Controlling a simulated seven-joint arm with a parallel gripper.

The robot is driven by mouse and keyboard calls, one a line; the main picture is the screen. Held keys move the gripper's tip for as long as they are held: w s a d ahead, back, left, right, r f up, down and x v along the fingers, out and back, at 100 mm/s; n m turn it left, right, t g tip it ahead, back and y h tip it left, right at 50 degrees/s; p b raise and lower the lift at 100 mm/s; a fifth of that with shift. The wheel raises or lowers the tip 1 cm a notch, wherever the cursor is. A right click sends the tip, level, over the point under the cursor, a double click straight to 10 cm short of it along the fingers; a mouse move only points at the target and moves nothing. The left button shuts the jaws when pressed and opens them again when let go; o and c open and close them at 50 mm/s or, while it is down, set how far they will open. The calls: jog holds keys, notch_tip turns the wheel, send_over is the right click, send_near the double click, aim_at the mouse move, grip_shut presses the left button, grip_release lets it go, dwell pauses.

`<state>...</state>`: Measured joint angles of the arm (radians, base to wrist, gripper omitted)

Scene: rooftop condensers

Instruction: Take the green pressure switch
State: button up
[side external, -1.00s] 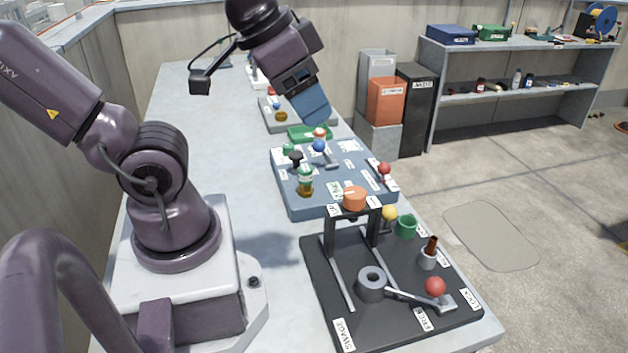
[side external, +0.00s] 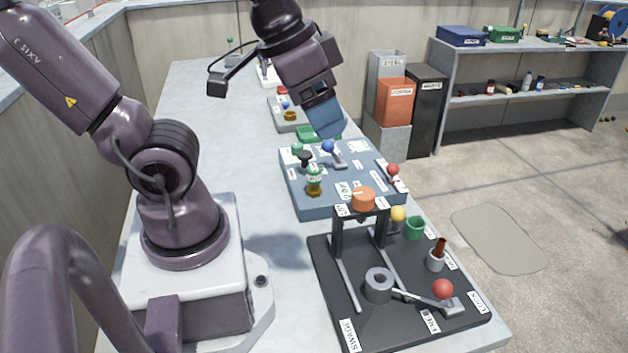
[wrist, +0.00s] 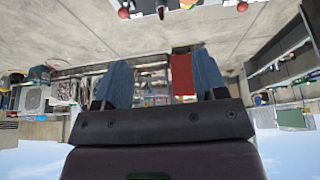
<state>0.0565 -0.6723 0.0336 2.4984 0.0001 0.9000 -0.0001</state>
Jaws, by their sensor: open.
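Several green things are on the bench in the side external view, and I cannot tell surely which is the pressure switch. A green-topped piece with an amber base (side external: 314,181) stands upright on the blue-grey board (side external: 300,208). A small green knob (side external: 297,149) is at that board's far left corner. A green cup-like piece (side external: 415,228) sits by the black board. My gripper (side external: 328,124) has blue fingers, is open, and hangs above the far end of the blue-grey board, apart from these pieces. In the wrist view my gripper (wrist: 162,65) is empty between its spread fingers.
The near black board (side external: 400,325) carries an upright frame with an orange knob (side external: 363,199) and a lever with a red ball (side external: 442,289). A green tray (side external: 306,133) and a grey board lie beyond. Bins (side external: 394,103) and a shelf stand right, off the bench.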

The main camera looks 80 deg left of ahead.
notch_tip(320, 180, down, 8)
jog(key=w+a+n+g, duration=0.3)
jog(key=g, duration=0.1)
jog(key=n+y, duration=0.5)
jog(key=n, duration=1)
send_near(314, 168)
jog(key=shift+g, duration=0.4)
jog(key=x, duration=0.4)
jog(key=w+x, duration=0.1)
jog(key=x, duration=0.2)
jog(key=shift+w+a, duration=0.1)
jog(key=shift+a, duration=0.05)
jog(key=x, duration=0.5)
jog(key=shift+s+f, duration=0.2)
jog(key=shift+f, duration=0.1)
jog(key=c, duration=1.1)
jog(key=shift+o, duration=0.2)
jog(key=shift+r, duration=0.15)
